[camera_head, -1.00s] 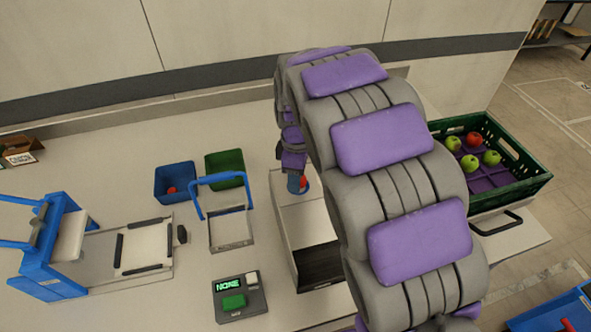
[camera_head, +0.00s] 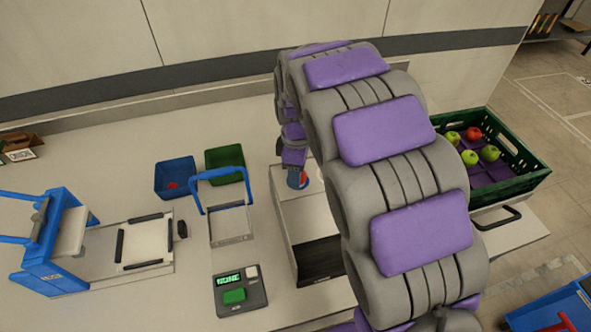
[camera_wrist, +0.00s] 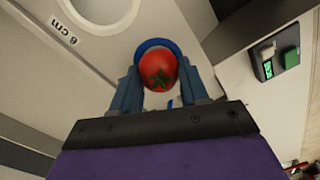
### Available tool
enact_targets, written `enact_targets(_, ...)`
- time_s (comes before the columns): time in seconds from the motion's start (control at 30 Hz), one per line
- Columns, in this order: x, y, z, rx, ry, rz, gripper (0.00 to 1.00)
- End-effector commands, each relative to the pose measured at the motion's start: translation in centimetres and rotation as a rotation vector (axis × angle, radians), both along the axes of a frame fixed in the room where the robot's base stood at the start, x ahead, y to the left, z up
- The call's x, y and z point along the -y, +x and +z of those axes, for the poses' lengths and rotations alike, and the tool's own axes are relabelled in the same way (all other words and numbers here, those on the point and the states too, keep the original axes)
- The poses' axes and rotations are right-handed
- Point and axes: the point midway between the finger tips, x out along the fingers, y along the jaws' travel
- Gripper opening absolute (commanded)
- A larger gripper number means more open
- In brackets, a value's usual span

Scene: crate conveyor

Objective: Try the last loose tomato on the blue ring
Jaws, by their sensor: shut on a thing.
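The blue ring (camera_wrist: 154,43) shows as an arc just beyond the tomato, on the pale gauge board. The tomato covers most of the ring; I cannot tell whether it is in the opening or above it. In the head view my gripper (camera_head: 297,179) is small, over the far end of the pale stand (camera_head: 302,210), partly behind my arm.
A white ring marked 6 cm (camera_wrist: 100,12) lies beside the blue one. A blue bin (camera_head: 174,179) with something red inside and a green bin (camera_head: 225,163) stand left. A display box (camera_head: 240,291) is in front. A green crate (camera_head: 520,192) holds several green fruits and a red one.

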Motion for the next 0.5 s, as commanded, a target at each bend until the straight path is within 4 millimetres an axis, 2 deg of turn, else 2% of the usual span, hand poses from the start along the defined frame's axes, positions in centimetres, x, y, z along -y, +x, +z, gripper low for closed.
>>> enact_targets(0.33, -0.02, 0.02, 0.00, 0.001, 0.000, 0.000, 0.15)
enact_targets(0.37, -0.02, 0.01, 0.00, 0.001, 0.000, 0.000, 0.47)
enact_targets(0.5, -0.02, 0.01, -0.01, 0.001, 0.000, 0.000, 0.60)
